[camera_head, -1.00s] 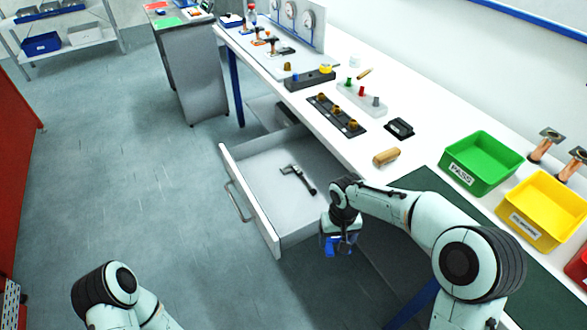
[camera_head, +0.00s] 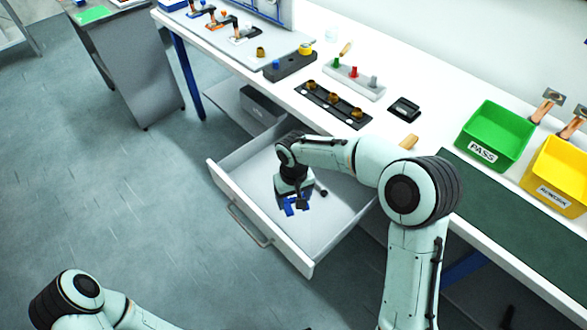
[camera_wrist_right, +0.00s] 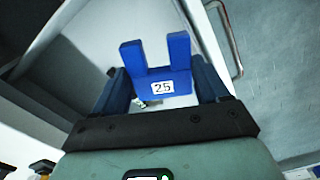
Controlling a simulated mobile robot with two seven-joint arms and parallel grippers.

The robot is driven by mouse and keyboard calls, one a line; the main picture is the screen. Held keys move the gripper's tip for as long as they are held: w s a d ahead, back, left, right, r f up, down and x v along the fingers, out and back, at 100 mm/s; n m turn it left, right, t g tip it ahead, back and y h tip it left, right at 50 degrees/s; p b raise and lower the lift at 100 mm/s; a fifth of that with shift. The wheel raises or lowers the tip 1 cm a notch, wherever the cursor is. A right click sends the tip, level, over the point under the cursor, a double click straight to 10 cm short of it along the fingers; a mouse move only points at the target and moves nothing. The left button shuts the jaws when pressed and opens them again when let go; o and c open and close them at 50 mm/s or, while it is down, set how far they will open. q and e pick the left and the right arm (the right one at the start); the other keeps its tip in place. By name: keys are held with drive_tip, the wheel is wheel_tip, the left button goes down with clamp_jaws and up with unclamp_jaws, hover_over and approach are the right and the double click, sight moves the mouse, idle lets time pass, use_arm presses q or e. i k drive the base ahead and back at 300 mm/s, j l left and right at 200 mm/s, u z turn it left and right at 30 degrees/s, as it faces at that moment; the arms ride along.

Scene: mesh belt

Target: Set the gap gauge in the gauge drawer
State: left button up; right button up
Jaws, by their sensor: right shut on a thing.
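The gap gauge (camera_wrist_right: 155,80) is a blue two-pronged piece with a white label reading 25. My right gripper (camera_head: 294,197) is shut on it, and the blue gauge (camera_head: 291,208) shows just below the jaws in the head view. The gauge drawer (camera_head: 246,216) is a white drawer pulled out from under the bench, with a metal handle on its front. The gripper and gauge appear over the drawer's inside, prongs pointing away from the wrist. Their exact height above the drawer floor is unclear. My left gripper is out of view; only part of that arm shows.
Drawer floor to the right of the gripper is clear. On the bench are a black peg rack (camera_head: 330,105), a green PASS bin (camera_head: 496,130) and a yellow bin (camera_head: 557,174).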

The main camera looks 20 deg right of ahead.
sight(273, 193)
drive_tip(key=i+j, duration=0.75)
drive_tip(key=i+j+z, duration=0.5)
drive_tip(key=j+z, duration=0.15)
drive_tip(key=z, duration=0.55)
